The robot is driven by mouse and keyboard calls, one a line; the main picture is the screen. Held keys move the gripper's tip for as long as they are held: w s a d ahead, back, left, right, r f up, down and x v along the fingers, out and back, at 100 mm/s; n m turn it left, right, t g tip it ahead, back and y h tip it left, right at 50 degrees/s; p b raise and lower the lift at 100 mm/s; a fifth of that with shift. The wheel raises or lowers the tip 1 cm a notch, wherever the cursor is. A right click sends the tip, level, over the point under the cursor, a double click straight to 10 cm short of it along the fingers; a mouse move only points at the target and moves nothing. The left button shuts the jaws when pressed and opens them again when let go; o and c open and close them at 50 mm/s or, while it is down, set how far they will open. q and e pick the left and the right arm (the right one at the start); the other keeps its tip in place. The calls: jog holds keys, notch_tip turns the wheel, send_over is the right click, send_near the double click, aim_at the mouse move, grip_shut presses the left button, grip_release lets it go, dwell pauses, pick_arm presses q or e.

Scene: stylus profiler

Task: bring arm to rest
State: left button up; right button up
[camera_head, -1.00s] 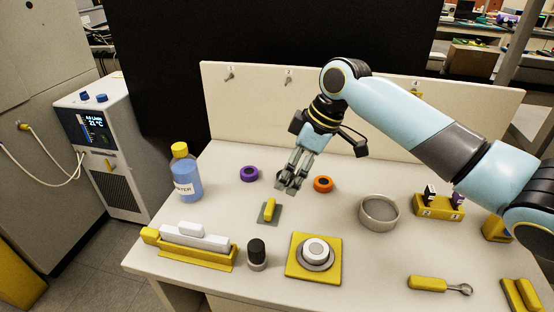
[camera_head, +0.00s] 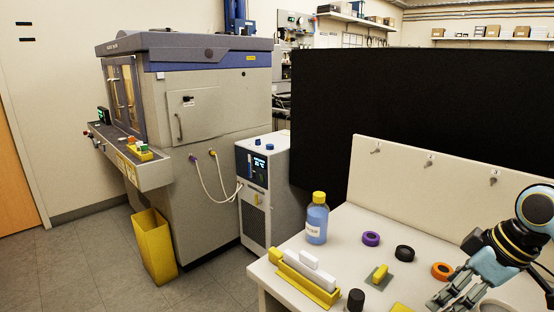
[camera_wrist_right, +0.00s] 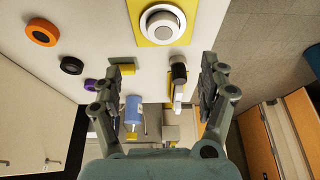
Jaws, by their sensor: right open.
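My right arm comes in at the right edge of the head view. Its gripper (camera_head: 455,300) is open and empty above the table (camera_head: 340,255), just in front of the orange ring (camera_head: 442,271). The right wrist view shows both fingers of the gripper (camera_wrist_right: 167,66) spread apart with nothing held between them. The small black-topped cylinder (camera_wrist_right: 178,70) appears between the fingers there, apart from them. My left gripper is in neither view.
A hooked back panel (camera_head: 400,185) rises behind. Open floor (camera_head: 90,270) lies left, with a yellow bin (camera_head: 155,245).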

jog(key=s+a+r+m+h, duration=0.1)
jog(key=s+a+m+h, duration=0.2)
jog(key=s, duration=0.9)
jog(key=s+a+m+h, duration=0.1)
jog(key=s+a+m, duration=0.3)
jog(key=s, duration=0.7)
notch_tip(320, 180, down, 31)
jog(key=s+d+g+b, duration=0.1)
jog(key=s+d+b, duration=0.15)
jog(key=b, duration=0.35)
pick_arm(q)
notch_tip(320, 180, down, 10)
jog(key=b, duration=0.3)
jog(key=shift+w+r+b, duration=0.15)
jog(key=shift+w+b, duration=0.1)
jog(key=shift+b, duration=0.1)
pick_arm(e)
jog(key=s+d+f+g, duration=0.1)
jog(key=s+f, duration=1.7)
jog(key=f, duration=0.2)
jog(key=shift+d+m+g, duration=0.15)
jog(key=shift+m+g, duration=0.15)
